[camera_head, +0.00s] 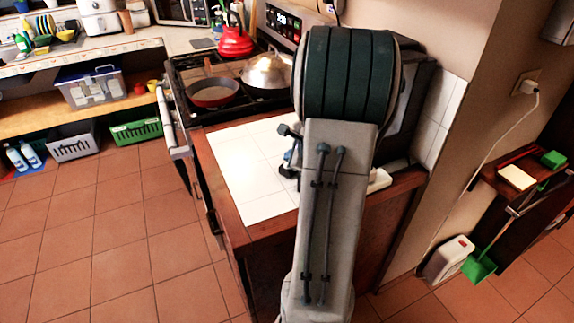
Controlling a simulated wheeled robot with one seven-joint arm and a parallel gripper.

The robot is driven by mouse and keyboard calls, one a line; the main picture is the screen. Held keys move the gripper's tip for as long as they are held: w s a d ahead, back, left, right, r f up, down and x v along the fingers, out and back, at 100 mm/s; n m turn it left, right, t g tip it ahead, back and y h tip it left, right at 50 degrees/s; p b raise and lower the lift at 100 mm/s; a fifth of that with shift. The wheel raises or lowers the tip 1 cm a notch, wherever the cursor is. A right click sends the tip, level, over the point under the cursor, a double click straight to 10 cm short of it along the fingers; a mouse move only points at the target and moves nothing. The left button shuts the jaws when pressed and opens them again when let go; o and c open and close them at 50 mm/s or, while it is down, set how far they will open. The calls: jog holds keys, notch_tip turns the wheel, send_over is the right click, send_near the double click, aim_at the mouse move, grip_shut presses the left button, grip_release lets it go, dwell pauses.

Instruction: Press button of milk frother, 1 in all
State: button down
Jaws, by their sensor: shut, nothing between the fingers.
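My arm reaches up over the tiled counter (254,178) and covers its right part. My gripper is hidden behind the arm, so its fingers cannot be seen. No milk frother or button can be made out. A small white object (380,181) shows just right of my arm on the counter, mostly hidden; I cannot tell what it is. A large dark appliance (418,95) stands behind my arm against the wall. Small dark and blue parts show at the arm's left side, and I cannot tell what they belong to.
Left of the counter is a stove (190,75) with a red pan (212,93), a lidded pot (268,72) and a red kettle (235,42). A wall (455,60) bounds the right. The tiled floor (110,240) at left is clear.

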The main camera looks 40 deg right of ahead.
jog(key=shift+f, duration=0.1)
jog(key=shift+f+b, duration=0.35)
jog(key=shift+b, duration=0.3)
jog(key=shift+f+b, duration=0.35)
jog(key=shift+b, duration=0.1)
dwell(0.5)
jog(key=shift+r, duration=0.1)
jog(key=shift+r+p, duration=0.55)
jog(key=shift+r, duration=0.1)
jog(key=shift+r, duration=0.1)
notch_tip(320, 180, up, 5)
jog(key=p, duration=0.4)
dwell(0.6)
